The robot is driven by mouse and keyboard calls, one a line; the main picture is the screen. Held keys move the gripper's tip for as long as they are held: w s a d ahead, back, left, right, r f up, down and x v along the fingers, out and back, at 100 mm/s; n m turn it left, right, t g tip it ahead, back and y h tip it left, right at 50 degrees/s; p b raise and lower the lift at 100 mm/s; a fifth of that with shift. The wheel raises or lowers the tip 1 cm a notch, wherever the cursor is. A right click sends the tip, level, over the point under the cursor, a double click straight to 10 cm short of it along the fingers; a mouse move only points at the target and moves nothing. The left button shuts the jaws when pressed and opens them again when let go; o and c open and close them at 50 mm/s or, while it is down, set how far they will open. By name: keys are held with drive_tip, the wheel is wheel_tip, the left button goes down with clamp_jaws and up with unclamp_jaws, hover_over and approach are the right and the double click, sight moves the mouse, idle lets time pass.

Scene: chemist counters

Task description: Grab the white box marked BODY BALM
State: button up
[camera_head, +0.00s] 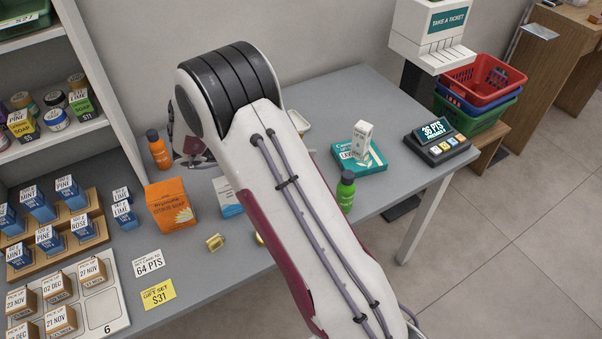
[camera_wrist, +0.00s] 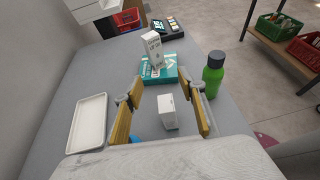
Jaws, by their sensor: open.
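In the wrist view a small white box (camera_wrist: 168,113) stands on the grey counter between my gripper's two yellow-padded fingers (camera_wrist: 162,90). The fingers are apart, with a gap on both sides of it, and I cannot read a label on it. A taller white box with printing (camera_wrist: 152,48) stands on a flat teal box (camera_wrist: 180,70) beyond the fingertips. In the head view this tall white box (camera_head: 361,139) also stands on the teal box (camera_head: 372,163), its words too small to read surely. My arm hides the fingers and the small white box there.
A green bottle (camera_wrist: 213,75) stands close to the right finger. A white tray (camera_wrist: 88,122) lies left of the left finger. In the head view, an orange box (camera_head: 170,206), an orange bottle (camera_head: 158,150) and a points display (camera_head: 440,142) stand on the counter.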

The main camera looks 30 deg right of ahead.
drive_tip(key=shift+f, duration=0.15)
drive_tip(key=shift+f, duration=2.75)
drive_tip(key=shift+f, duration=0.5)
drive_tip(key=shift+x, duration=2.55)
drive_tip(key=shift+f, duration=0.1)
clamp_jaws()
